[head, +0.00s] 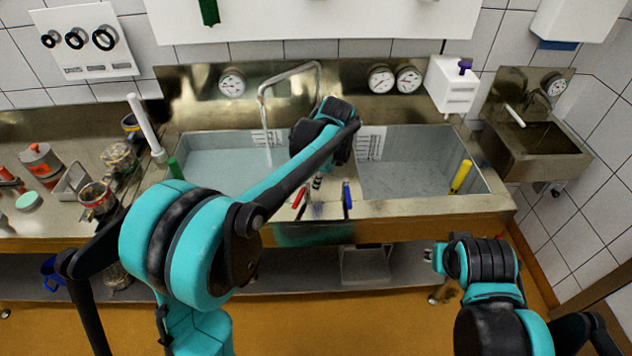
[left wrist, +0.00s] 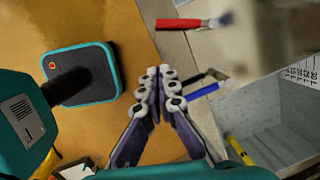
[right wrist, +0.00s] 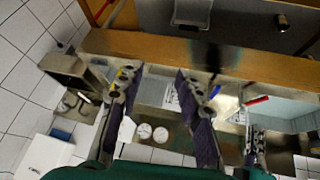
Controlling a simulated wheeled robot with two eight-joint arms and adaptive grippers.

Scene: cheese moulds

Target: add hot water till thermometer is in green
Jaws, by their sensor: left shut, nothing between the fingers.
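Round dial gauges show on the steel back panel: one on the left (head: 231,82) and two on the right (head: 382,79) (head: 409,79). Their needles and any green zone are too small to read. The left basin (head: 215,165) holds water under a bent tap (head: 290,72). A thin pale line below the spout may be running water. A red handle (head: 300,197) and a blue handle (head: 347,198) show between the basins. My left gripper (left wrist: 160,85) is shut and empty, near these handles, above the counter's front. My right gripper (right wrist: 158,82) is open and empty, before the right basin.
The right basin (head: 400,178) has a yellow stick at its right side (head: 461,176). A green object (head: 175,167) stands at the left basin's edge. Jars and a pale tray (head: 72,180) crowd the left counter. A small hand sink (head: 535,150) is at the right.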

